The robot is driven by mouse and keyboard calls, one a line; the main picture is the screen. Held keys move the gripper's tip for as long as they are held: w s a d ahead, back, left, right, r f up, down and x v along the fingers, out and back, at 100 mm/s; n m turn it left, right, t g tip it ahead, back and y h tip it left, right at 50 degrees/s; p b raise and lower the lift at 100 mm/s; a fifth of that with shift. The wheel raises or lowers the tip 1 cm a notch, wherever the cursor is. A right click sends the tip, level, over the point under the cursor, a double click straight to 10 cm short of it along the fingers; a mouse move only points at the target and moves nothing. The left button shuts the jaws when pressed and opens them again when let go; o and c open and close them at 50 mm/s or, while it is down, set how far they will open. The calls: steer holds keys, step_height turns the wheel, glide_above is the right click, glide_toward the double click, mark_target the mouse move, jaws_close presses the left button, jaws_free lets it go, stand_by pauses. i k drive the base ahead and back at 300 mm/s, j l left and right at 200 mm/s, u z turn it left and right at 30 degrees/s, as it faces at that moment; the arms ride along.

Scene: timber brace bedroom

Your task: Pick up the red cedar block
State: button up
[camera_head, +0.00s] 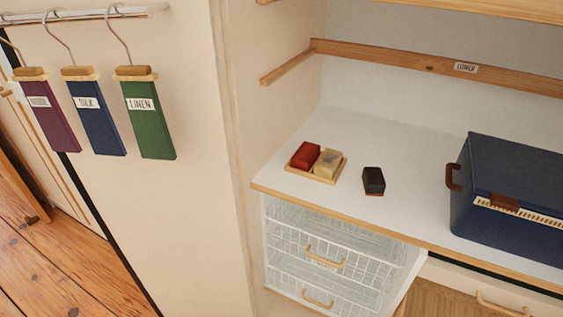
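The red cedar block (305,155) sits in a small wooden tray (312,177) on the white counter. It is in the tray's left half, beside a pale yellowish block (328,163) on its right. The two blocks look close together; I cannot tell whether they touch. My gripper does not show in this view.
A dark block (373,181) stands on the counter right of the tray. A large blue box (510,195) with brown handles fills the right side. White wire drawers (330,255) are below. A wooden rail (430,62) runs behind. Labelled panels (148,118) hang left.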

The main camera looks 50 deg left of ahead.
mark_target(301, 160)
steer(key=u, duration=0.45)
steer(key=j+u, duration=0.15)
steer(key=u, duration=0.8)
steer(key=j+u, duration=0.1)
steer(key=u, duration=0.35)
steer(key=i+j, duration=0.45)
steer(key=j, duration=0.25)
steer(key=i+j+z, duration=0.1)
steer(key=i+j, duration=0.35)
steer(key=j, duration=0.25)
